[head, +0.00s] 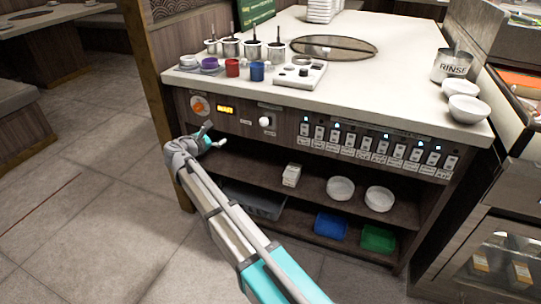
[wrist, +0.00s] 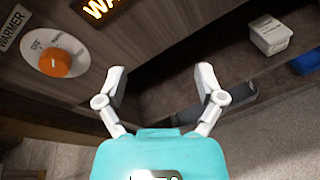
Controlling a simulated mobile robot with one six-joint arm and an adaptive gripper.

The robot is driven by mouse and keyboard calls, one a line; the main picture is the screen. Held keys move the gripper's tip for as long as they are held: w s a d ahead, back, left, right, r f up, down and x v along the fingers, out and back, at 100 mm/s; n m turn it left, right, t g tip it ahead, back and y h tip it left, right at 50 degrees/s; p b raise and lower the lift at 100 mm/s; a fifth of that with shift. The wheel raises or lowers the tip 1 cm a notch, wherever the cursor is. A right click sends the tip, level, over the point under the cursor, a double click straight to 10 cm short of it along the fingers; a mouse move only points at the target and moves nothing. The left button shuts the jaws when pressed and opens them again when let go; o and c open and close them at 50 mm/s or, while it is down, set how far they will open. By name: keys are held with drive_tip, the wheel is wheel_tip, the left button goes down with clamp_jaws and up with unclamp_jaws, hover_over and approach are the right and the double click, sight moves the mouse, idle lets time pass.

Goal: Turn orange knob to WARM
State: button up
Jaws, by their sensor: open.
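The orange knob (head: 198,105) sits on a pale round dial plate at the left end of the wooden counter front. In the wrist view the orange knob (wrist: 55,62) is at the left, beside a label reading WARMER; the small dial marks are hard to read. A lit amber display (head: 226,109) is right of the knob; in the wrist view this display (wrist: 103,8) shows "WA" before the frame cuts it off. My gripper (head: 213,134) is open and empty, below and right of the knob, apart from it. Its spread fingers (wrist: 162,75) show in the wrist view.
A white knob (head: 265,121) and a row of labelled switches (head: 376,146) run along the same panel. Sauce pots and coloured cups (head: 232,68) stand on the countertop above. The shelf below holds bowls (head: 340,188) and a small white box (head: 292,175). Open floor lies left.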

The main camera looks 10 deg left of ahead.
drive_tip(key=d+f+m+g, duration=0.2)
drive_tip(key=d+f+m, duration=0.1)
drive_tip(key=d, duration=0.6)
drive_tip(key=s+d+f+m+g+h, duration=0.1)
drive_tip(key=d+f+m+g, duration=0.2)
drive_tip(key=d, duration=0.7)
drive_tip(key=shift+s+d+f+m, duration=0.15)
drive_tip(key=shift+d+f+m, duration=0.05)
drive_tip(key=shift+m, duration=1)
drive_tip(key=s+d+f+m+g+y+p, duration=0.1)
drive_tip(key=s+d+f+m+g, duration=0.15)
drive_tip(key=s+d+m, duration=0.4)
drive_tip(key=s+d+f+m+g+y, duration=0.1)
drive_tip(key=s+d+f+m+g, duration=0.15)
drive_tip(key=d, duration=0.75)
drive_tip(key=s+d+f+m+g+y+p, duration=0.1)
drive_tip(key=s+d+m+g+y, duration=0.2)
drive_tip(key=s, duration=0.4)
drive_tip(key=s+d+m+g+y, duration=0.1)
drive_tip(key=s+d+m+y, duration=0.1)
drive_tip(key=s+d+m, duration=0.4)
wheel_tip(320, 180, up, 38)
drive_tip(key=p, duration=3.8)
drive_tip(key=shift+s+a+n, duration=0.2)
drive_tip(key=shift+s+n, duration=0.1)
drive_tip(key=shift+s, duration=0.15)
